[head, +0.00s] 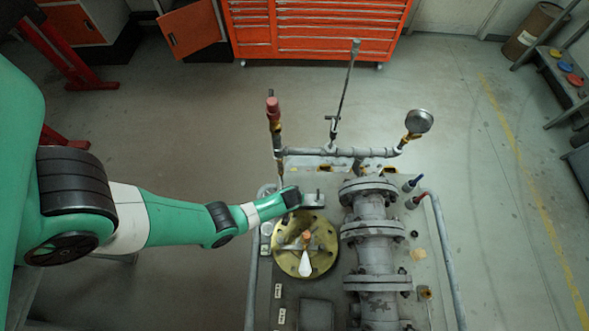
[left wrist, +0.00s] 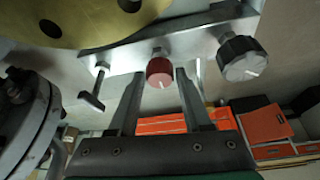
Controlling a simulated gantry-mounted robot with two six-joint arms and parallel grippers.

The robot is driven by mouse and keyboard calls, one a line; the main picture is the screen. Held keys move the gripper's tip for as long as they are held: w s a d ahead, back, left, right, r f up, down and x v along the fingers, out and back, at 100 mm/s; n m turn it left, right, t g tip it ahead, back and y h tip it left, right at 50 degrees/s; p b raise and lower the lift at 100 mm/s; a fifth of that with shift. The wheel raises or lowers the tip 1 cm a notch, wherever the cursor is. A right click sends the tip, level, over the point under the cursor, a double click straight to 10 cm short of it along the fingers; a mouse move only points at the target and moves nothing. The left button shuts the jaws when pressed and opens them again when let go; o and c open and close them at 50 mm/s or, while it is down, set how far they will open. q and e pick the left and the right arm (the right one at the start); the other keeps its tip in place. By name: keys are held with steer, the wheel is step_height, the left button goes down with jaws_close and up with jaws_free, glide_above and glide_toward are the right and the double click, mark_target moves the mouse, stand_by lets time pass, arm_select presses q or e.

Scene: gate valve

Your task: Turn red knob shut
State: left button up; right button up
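The red knob (head: 272,105) that shows in the head view is a red grip on top of a thin upright pipe; I cannot tell whether it is the task's knob. In the left wrist view a round red knob (left wrist: 159,73) with a white mark sits on a grey metal plate (left wrist: 195,45). My left gripper (left wrist: 160,82) is open, its two fingers on either side of this knob, with gaps visible. In the head view my left gripper (head: 291,198) is small and dark beside the brass disc (head: 305,245); its fingers are unclear. My right gripper is not in view.
A black knob (left wrist: 243,58) and a metal T-handle (left wrist: 94,88) flank the red knob on the plate. A flanged pipe (head: 376,240) stands right of the disc. A pressure gauge (head: 419,121) rises behind. An orange tool cabinet (head: 315,30) stands at the back.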

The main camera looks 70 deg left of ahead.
arm_select(q)
jaws_close()
